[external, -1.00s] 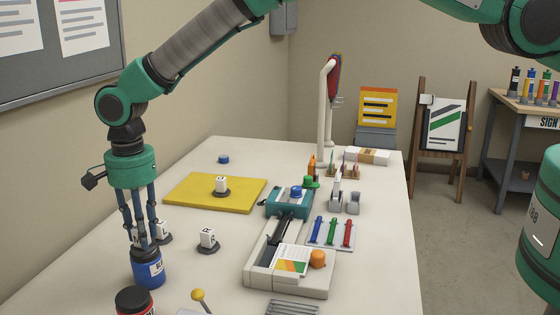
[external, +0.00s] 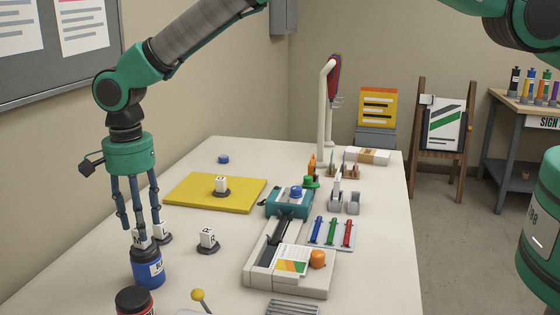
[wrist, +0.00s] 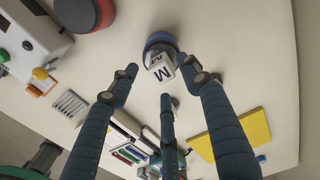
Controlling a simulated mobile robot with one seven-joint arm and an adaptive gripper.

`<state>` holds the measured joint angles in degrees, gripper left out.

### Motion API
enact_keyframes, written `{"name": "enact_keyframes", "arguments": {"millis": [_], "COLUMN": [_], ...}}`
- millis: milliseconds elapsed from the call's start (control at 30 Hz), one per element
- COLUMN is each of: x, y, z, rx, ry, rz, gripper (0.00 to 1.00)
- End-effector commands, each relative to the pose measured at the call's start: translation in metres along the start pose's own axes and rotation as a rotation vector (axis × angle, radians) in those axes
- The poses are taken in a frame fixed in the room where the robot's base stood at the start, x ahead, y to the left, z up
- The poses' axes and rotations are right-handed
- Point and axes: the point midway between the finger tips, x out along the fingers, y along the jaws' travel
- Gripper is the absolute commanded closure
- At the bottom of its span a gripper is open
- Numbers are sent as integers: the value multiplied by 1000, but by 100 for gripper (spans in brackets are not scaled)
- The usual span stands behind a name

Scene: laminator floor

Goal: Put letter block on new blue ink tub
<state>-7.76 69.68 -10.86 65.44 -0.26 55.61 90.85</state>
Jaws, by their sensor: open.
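The blue ink tub (external: 148,272), with a dark lid and a white label, stands at the front left of the table. A white letter block (external: 140,240) sits on its lid, partly hidden by my fingers. In the wrist view the block (wrist: 160,68) shows an M, looks tilted or turned, and rests over the round top of the tub (wrist: 161,41). My gripper (external: 138,225) is above the tub, pointing down, with its fingers spread. In the wrist view the gripper (wrist: 160,90) is open and its fingers appear clear of the block.
Other letter blocks on dark bases stand close by (external: 162,231), to the right (external: 207,238) and on the yellow mat (external: 221,184). A black-lidded red jar (external: 134,302) is just in front of the tub. A beige laminator (external: 290,270) lies to the right.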

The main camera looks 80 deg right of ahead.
Motion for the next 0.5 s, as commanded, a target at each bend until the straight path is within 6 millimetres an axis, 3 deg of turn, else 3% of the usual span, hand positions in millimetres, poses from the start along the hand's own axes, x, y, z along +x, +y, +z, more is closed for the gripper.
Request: {"name": "enact_keyframes", "arguments": {"millis": [500], "x": [-77], "y": [-1], "z": [0], "rx": [0], "ry": [0], "rz": [-1], "gripper": [53]}}
